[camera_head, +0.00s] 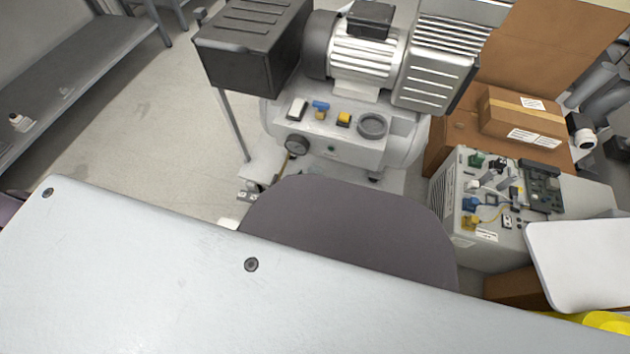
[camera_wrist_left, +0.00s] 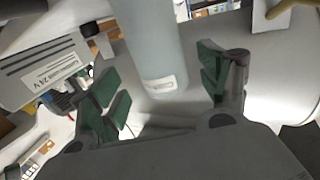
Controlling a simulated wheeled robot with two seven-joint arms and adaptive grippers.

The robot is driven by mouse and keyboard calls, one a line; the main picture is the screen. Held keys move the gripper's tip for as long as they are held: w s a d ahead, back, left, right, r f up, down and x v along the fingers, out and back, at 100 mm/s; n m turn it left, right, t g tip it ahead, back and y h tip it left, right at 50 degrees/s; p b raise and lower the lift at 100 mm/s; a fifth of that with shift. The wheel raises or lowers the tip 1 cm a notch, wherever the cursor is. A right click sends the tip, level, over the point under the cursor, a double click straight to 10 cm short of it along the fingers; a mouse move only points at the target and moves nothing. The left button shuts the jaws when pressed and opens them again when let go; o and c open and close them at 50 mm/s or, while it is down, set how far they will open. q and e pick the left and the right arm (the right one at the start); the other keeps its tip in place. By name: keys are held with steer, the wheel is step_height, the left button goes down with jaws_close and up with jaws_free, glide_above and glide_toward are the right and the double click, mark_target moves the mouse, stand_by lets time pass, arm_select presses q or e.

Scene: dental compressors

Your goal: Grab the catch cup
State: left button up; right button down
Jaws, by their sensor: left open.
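My left gripper (camera_wrist_left: 160,88) is open in the left wrist view, with green pads on its two fingers. A pale, bluish upright cylinder (camera_wrist_left: 150,45) with a small white label near its lower end shows between and beyond the fingers. The fingers are not closed on it, and I cannot tell whether it is the catch cup. In the head view, a round grey cup-like ring (camera_head: 373,126) sits on the compressor's front panel; I cannot tell whether this is the cup. My right gripper is in neither view.
A compressor (camera_head: 365,62) with a ribbed motor stands in the head view. Cardboard boxes (camera_head: 520,118) and a grey unit with fittings (camera_head: 485,215) stand to its right. A metal shelf (camera_head: 85,62) is at far left, with open floor (camera_head: 160,120) between. A box marked 24 V (camera_wrist_left: 45,70) is left of my fingers.

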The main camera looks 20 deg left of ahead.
mark_target(310, 181)
arm_select(q)
steer(key=shift+b+x, duration=1)
steer(key=shift+x, duration=1.15)
steer(key=shift+a, duration=0.1)
steer(key=c, duration=1.1)
steer(key=shift+r, duration=0.15)
